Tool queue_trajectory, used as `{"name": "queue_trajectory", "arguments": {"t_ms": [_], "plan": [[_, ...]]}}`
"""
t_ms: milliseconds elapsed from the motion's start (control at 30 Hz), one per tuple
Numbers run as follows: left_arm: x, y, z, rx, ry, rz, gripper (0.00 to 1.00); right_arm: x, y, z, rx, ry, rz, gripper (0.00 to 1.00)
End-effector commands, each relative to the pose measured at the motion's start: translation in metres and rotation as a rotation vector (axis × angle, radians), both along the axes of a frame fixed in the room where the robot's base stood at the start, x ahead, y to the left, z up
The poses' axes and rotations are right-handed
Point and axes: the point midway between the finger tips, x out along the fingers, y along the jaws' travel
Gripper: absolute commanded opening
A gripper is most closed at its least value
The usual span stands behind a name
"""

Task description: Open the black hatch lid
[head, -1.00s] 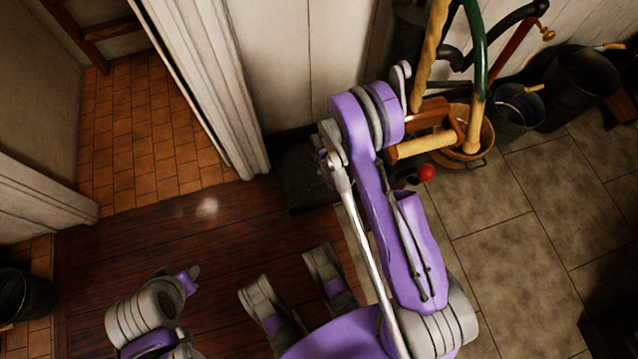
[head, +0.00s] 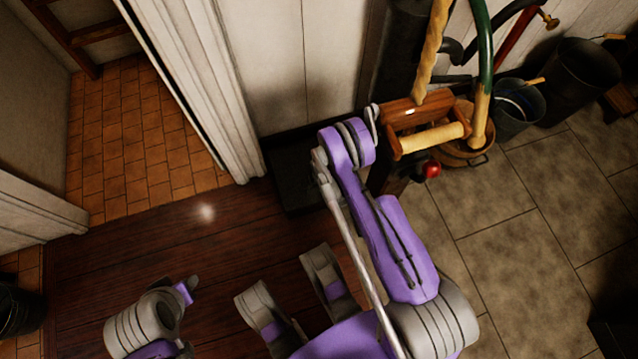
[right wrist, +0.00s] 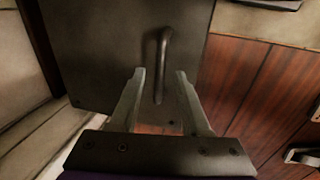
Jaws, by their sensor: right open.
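The black hatch lid (right wrist: 100,45) fills the upper middle of the right wrist view as a flat dark panel. It carries a dark bar handle (right wrist: 163,55). My right gripper (right wrist: 160,74) is open, with one finger on each side of the handle's lower part in the picture. I cannot tell whether either finger touches it. The lid shows no clear gap at its edges. In the head view my right forearm covers much of the middle, and the right gripper is hidden. My left gripper is not in view.
Tiled floor (head: 530,220) is clear.

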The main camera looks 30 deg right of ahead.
Motion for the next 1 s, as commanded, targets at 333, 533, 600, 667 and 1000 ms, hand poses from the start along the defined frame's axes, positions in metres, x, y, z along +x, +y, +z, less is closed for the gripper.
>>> {"name": "queue_trajectory", "arguments": {"t_ms": [333,533,600,667,1000], "plan": [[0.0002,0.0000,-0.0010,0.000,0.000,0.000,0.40,0.0012,-0.0002,-0.0071,0.000,0.000,0.000,0.47],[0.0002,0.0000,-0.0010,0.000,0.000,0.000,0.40,0.0013,-0.0002,-0.0069,0.000,0.000,0.000,0.18],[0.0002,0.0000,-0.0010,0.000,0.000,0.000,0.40,0.0013,-0.0002,-0.0069,0.000,0.000,0.000,0.05],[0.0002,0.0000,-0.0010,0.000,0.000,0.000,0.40,0.0011,-0.0002,-0.0068,0.000,0.000,0.000,0.00],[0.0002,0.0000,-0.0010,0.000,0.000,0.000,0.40,0.0010,-0.0002,-0.0068,0.000,0.001,0.000,0.00]]}}
